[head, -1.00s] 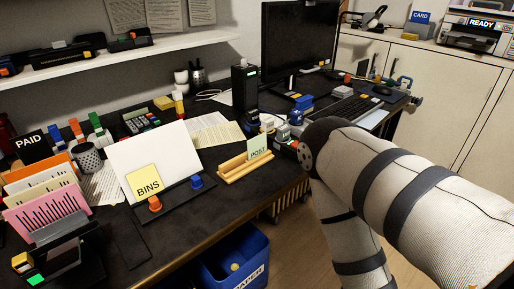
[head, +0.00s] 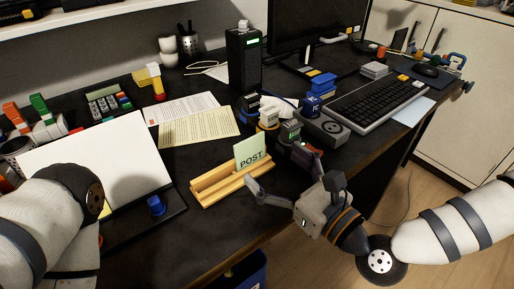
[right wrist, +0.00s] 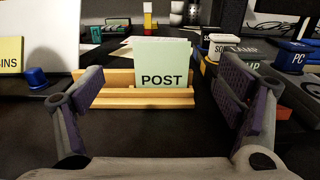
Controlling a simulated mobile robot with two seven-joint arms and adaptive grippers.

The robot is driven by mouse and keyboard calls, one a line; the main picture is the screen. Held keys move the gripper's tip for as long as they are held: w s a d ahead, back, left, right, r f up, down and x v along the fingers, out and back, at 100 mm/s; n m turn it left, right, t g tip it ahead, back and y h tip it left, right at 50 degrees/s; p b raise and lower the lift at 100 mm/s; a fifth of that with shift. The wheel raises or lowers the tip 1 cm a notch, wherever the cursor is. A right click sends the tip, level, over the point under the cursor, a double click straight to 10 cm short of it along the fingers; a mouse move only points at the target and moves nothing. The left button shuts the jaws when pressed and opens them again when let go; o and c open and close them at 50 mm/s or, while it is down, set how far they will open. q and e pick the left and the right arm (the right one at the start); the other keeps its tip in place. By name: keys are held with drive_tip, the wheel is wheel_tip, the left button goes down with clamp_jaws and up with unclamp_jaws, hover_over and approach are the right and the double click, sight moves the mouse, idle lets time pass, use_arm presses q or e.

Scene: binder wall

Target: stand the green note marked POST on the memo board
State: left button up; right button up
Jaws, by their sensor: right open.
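The green note marked POST (head: 250,150) stands upright in a slotted wooden holder (head: 215,190) near the desk's front edge. In the right wrist view the note (right wrist: 161,62) is ahead, between the two fingers. My right gripper (head: 293,186) is open and empty, to the right of the holder and apart from the note. The white memo board (head: 95,160) leans behind a black ledge (head: 150,228) with a blue peg (head: 156,205). My left arm hides its lower left part. The yellow BINS note (right wrist: 10,62) shows at the left of the wrist view. My left gripper is out of view.
Several stamps, a blue one among them (head: 313,104), stand right of the holder, close to my right gripper. A black tower (head: 243,62) and a keyboard (head: 378,103) are behind. Paper sheets (head: 200,127) lie behind the holder. The dark desk before the holder is clear.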

sight(250, 141)
drive_tip(key=x, duration=0.5)
drive_tip(key=p+x, duration=0.1)
drive_tip(key=x, duration=0.2)
drive_tip(key=shift+w+a+r, duration=0.1)
drive_tip(key=shift+w+r, duration=0.2)
drive_tip(key=shift+w, duration=0.05)
drive_tip(key=c, duration=0.9)
